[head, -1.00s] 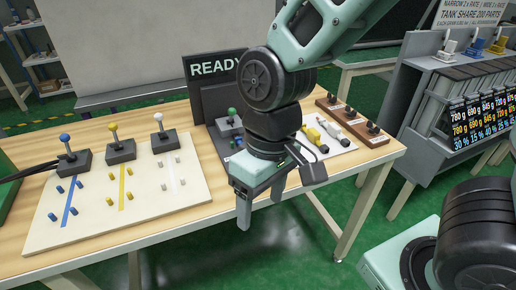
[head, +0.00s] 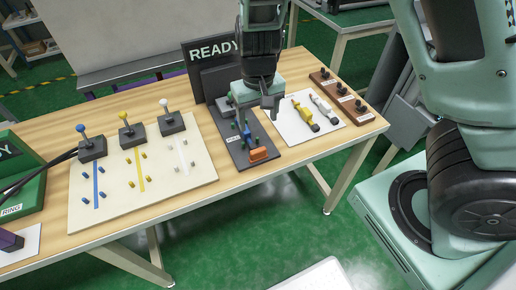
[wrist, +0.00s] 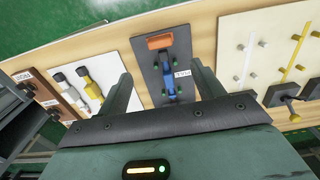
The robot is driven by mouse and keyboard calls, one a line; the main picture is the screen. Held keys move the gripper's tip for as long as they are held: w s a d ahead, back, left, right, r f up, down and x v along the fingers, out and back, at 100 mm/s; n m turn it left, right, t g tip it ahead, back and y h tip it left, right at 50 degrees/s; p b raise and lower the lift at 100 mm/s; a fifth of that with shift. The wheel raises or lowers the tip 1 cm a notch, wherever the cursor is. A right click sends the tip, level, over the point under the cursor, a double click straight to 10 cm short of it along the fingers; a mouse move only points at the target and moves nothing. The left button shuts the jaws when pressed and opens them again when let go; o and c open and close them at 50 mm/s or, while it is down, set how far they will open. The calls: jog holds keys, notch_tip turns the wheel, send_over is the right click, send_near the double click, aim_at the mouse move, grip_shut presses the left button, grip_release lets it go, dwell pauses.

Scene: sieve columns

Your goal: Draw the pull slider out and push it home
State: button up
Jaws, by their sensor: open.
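A dark grey panel (head: 234,158) marked PULL lies on the wooden table. It carries a blue slider part (head: 246,133) and an orange block (head: 258,154) at its near end. In the wrist view the blue part (wrist: 171,88) and orange block (wrist: 159,42) show between my fingers, with small green pegs beside the blue part. My gripper (head: 259,112) is open and empty above the panel, hiding its far part in the head view. In the wrist view my gripper (wrist: 161,72) has one finger on each side of the panel. I see no contact.
A cream board (head: 115,205) with blue, yellow and white levers stands left. A white board (head: 290,125) with yellow and white valve-like parts and a brown strip (head: 340,98) with dark knobs lie right. A READY sign (head: 212,52) stands behind. A green box (head: 25,165) sits far left.

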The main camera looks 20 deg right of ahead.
aim_at(258, 150)
notch_tip(258, 150, down, 13)
jog(key=shift+f+b, duration=0.2)
jog(key=shift+b, duration=0.8)
